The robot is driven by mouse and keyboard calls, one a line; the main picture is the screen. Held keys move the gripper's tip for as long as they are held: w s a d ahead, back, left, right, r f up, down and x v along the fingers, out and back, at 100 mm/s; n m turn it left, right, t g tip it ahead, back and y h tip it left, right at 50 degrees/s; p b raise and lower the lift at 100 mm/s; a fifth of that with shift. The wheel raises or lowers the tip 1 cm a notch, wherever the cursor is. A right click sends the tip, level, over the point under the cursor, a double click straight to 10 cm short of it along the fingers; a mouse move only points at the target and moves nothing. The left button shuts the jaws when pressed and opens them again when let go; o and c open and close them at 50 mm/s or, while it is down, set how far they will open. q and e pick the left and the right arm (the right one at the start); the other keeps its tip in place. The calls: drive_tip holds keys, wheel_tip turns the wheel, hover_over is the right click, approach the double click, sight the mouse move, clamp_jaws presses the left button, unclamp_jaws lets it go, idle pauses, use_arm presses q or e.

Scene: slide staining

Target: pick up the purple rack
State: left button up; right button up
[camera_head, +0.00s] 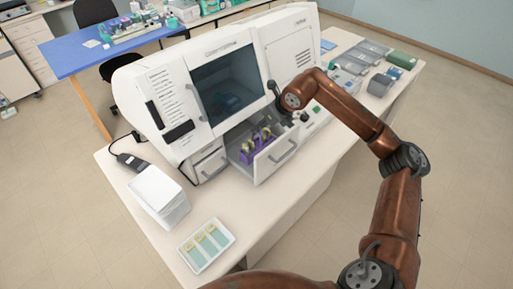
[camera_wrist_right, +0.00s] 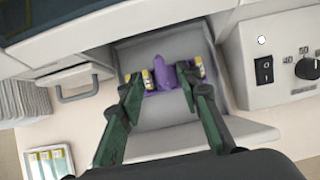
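The purple rack (camera_head: 250,149) sits inside an open drawer (camera_head: 277,153) at the front of the white staining machine, holding slides with yellowish ends. In the right wrist view the rack (camera_wrist_right: 165,77) shows its upright purple handle in the middle, with slides on both sides. My right gripper (camera_wrist_right: 162,84) is open, with its two green fingers spread on either side of the handle in that picture. No contact with the rack is visible, and the remaining distance is hard to tell. In the head view my right arm reaches in from the right above the drawer. My left gripper is out of view.
The white machine (camera_head: 172,88) stands behind the drawer, with a dark window and control knobs (camera_wrist_right: 308,67). Grey containers (camera_head: 352,65) stand at the far right.

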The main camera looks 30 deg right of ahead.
hover_over(257, 142)
drive_tip(key=f, duration=0.4)
drive_tip(key=shift+s+a+f, duration=0.25)
drive_tip(key=shift+s+a, duration=0.05)
drive_tip(key=shift+s, duration=0.1)
clamp_jaws()
drive_tip(key=shift+r, duration=0.1)
